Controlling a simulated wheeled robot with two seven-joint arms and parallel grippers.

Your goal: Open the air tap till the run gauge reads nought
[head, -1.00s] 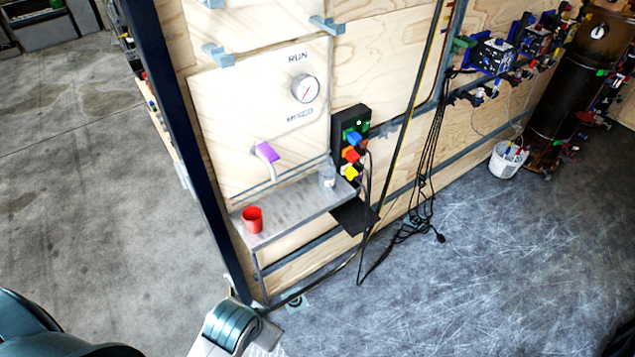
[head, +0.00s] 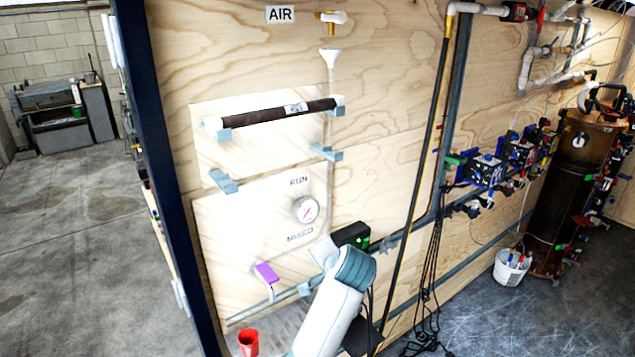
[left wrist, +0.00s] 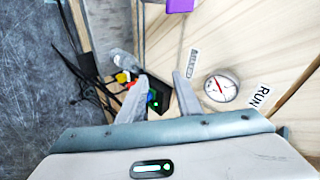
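The air tap (head: 333,17) is a white handle on a brass valve high on the plywood wall, right of the AIR sign (head: 280,14). The run gauge (head: 306,208) is a round white dial below, under the word RUN. It also shows in the left wrist view (left wrist: 221,88), with a reddish needle; its figures are too small to read. My left gripper (head: 320,252) is just below the gauge, far below the tap. My right gripper is out of view.
A purple-handled spout (head: 267,273), a red cup (head: 248,342) and a black box (head: 352,235) are near my left arm. Black cables hang to the right.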

